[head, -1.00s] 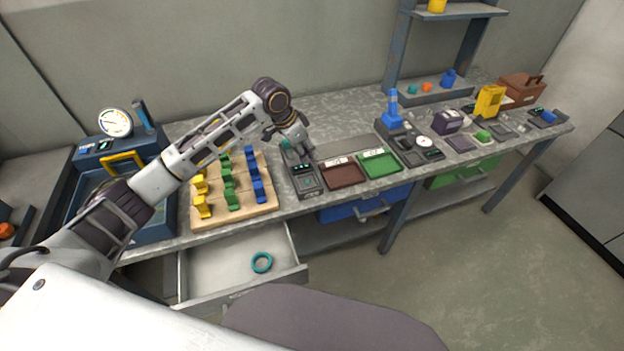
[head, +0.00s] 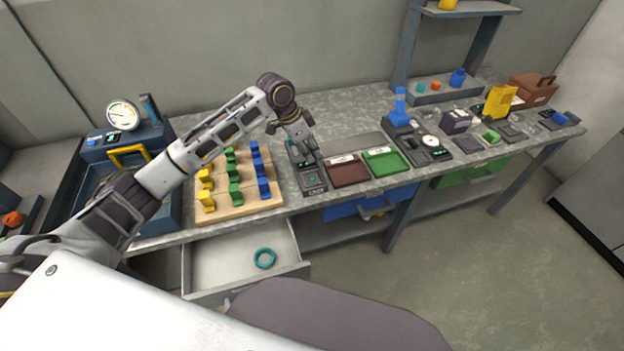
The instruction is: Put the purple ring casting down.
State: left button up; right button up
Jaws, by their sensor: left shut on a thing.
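My left gripper (head: 314,158) reaches over the bench from the left and points down. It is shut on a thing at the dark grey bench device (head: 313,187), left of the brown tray. The held thing is too small and covered to make out its shape or colour; no purple ring shows clearly elsewhere. I cannot tell whether it touches the device. A teal ring (head: 265,258) lies in the open drawer (head: 215,262) below the bench. My right gripper is not in view.
A wooden board (head: 238,208) with yellow, green and blue pieces stands left of the device. The brown tray (head: 348,172) and green tray (head: 386,163) are to its right. A blue gauge machine (head: 120,145) stands far left. The bench behind is clear.

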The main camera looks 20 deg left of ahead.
pick_arm(q)
send_over(315, 178)
jog(key=a, duration=0.1)
jog(key=shift+s+a+f, duration=0.1)
jog(key=shift+s+f, duration=0.15)
jog(key=shift+f, duration=1)
jog(key=shift+s+a+f, duration=0.1)
jog(key=shift+s+f, duration=0.1)
jog(key=shift+f, duration=1.05)
jog(key=shift+f, duration=0.1)
jog(key=shift+f, duration=2.4)
jog(key=shift+f, duration=0.15)
jog(key=o, duration=1)
jog(key=shift+o, duration=0.2)
jog(key=v, duration=1.2)
